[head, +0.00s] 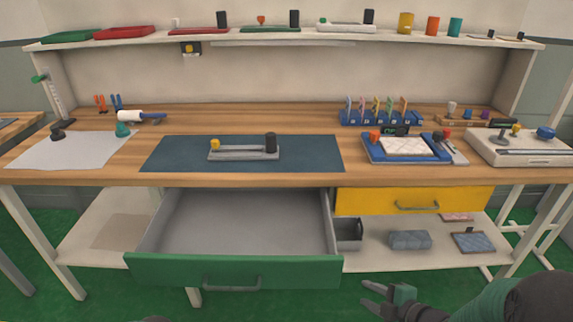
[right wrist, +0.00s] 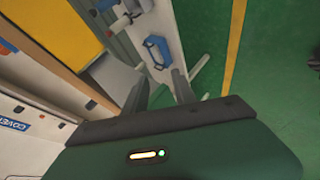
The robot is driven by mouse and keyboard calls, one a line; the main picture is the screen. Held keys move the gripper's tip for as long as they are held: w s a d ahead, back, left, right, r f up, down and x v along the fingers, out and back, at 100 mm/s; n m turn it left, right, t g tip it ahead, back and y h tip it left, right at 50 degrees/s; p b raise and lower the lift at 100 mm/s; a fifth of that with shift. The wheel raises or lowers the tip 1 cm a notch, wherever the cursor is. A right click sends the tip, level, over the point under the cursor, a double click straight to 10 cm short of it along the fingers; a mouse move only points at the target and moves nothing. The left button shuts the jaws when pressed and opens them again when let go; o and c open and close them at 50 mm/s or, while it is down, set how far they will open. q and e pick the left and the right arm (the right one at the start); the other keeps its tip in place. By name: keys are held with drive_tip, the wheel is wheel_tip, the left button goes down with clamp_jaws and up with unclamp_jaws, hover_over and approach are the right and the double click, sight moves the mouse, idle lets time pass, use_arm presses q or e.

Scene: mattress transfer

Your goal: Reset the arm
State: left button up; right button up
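My right gripper (head: 368,296) is at the bottom right of the head view, in front of the workbench and below its top. Its two fingers are apart with nothing between them. In the right wrist view the gripper (right wrist: 160,85) also shows two separated fingers, with a green floor and bench parts beyond. My left gripper does not show; only a small dark shape appears at the bottom edge of the head view. A white quilted pad (head: 407,147) lies on a blue tray (head: 376,154) on the right part of the bench.
A green-fronted drawer (head: 238,272) stands pulled out and looks empty, left of my right gripper. A yellow drawer (head: 414,201) is shut. A lower shelf (head: 383,262) holds a grey block (head: 410,240). A dark mat (head: 175,153) carries a grey fixture (head: 243,154).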

drive_tip(key=s+a+r+m+g+h+p, duration=0.2)
drive_tip(key=s+m+g+h, duration=0.45)
drive_tip(key=s+m, duration=1.1)
wheel_tip(320, 180, up, 18)
drive_tip(key=w+m+p, duration=0.1)
drive_tip(key=p, duration=1.7)
drive_tip(key=shift+w+y, duration=0.25)
drive_tip(key=shift+y, duration=0.2)
